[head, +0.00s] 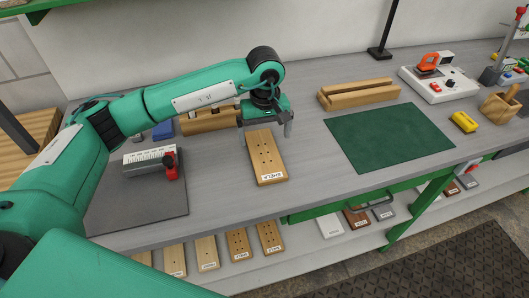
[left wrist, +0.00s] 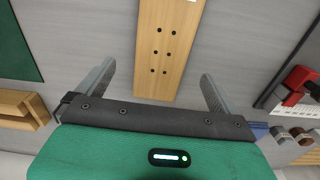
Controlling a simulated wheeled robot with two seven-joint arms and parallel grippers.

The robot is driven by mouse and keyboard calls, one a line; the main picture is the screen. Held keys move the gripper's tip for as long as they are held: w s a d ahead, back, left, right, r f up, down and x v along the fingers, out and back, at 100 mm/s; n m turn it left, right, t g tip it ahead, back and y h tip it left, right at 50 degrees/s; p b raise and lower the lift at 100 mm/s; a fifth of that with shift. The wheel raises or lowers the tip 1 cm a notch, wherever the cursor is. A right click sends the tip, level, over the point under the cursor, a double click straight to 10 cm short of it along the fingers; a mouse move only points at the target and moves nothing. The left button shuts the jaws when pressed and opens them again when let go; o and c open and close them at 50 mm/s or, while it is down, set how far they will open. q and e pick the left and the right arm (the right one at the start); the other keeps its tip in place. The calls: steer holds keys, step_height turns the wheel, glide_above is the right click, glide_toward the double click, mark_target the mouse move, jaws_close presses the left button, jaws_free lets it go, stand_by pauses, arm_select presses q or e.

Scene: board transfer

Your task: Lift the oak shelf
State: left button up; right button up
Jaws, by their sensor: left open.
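The oak shelf (head: 266,157) is a light wooden board with several dark holes and a white label at its near end. It lies flat on the grey workbench, in the middle of the head view. My left gripper (head: 266,133) is over the far end of the shelf, jaws open. In the left wrist view the shelf (left wrist: 167,50) runs between the two spread fingers of the gripper (left wrist: 158,90), with a gap on each side. My right gripper is in neither view.
A green mat (head: 390,137) and a slotted wooden block (head: 358,93) are to the right. A dark mat (head: 135,205) with a measuring fixture and red clamp (head: 170,166) is to the left. A wooden rack (head: 208,121) stands behind. More boards lie on the lower shelf.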

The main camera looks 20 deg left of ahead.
mark_target(265, 153)
arm_select(q)
steer(key=f, duration=0.1)
steer(key=f+p, duration=0.1)
steer(key=f, duration=0.1)
steer(key=f+p, duration=0.1)
steer(key=f, duration=0.1)
steer(key=shift+s, duration=0.4)
steer(key=shift+f, duration=0.3)
steer(key=c, duration=1.1)
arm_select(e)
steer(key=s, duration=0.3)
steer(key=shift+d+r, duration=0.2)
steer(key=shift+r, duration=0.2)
arm_select(q)
steer(key=shift+r, duration=0.1)
steer(key=shift+c, duration=0.2)
